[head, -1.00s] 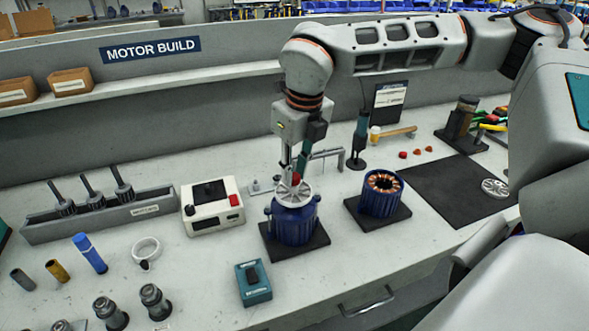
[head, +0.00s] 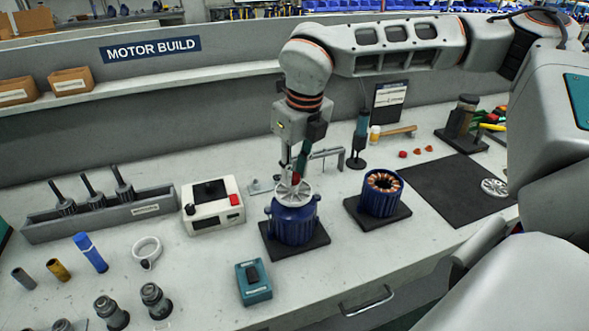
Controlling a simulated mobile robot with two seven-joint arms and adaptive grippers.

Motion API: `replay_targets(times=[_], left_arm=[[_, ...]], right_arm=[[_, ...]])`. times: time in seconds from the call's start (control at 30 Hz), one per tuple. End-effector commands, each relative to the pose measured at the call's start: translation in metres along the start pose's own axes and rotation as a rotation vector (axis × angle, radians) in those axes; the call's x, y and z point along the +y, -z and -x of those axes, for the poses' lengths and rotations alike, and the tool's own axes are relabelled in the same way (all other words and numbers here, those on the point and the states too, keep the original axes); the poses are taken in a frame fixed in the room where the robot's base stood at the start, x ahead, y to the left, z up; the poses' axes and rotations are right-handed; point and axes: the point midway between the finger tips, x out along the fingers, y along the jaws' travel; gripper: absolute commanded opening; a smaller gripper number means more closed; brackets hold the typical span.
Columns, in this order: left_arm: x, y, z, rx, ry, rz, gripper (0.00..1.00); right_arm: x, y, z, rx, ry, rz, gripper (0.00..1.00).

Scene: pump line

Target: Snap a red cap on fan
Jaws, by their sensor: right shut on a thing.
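A grey-white fan (head: 290,194) sits on top of a blue motor housing (head: 292,224), which stands on a dark square pad. My right gripper (head: 295,172) points straight down over the middle of this fan. It is shut on a red cap (head: 296,179), which is at the fan's hub. I cannot tell whether the cap is seated or just above the hub; the fingers partly hide it. A second fan (head: 494,187) lies on the black mat. My left gripper is not in view.
A second blue housing with copper windings (head: 382,194) stands close on the right. A white box with a red button (head: 212,206) is on the left, and a teal switch box (head: 254,282) in front. The black mat (head: 445,190) is mostly clear.

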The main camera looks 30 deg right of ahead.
Motion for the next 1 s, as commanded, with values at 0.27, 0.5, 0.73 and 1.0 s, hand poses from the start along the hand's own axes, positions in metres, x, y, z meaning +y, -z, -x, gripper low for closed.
replay_targets(times=[0.27,0.5,0.73,1.0], left_arm=[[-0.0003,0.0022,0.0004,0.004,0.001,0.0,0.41],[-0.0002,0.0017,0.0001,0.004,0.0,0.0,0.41],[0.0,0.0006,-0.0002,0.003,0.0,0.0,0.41],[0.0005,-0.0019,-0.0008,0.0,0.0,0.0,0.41]], right_arm=[[0.0,0.0001,-0.0006,0.0,0.0,0.0,0.15],[0.0,0.0003,-0.0022,0.0,0.0,0.0,0.15],[0.0,0.0006,-0.0037,0.0,0.0,0.0,0.15],[0.0,0.0009,-0.0055,0.0,0.0,0.0,0.15]])
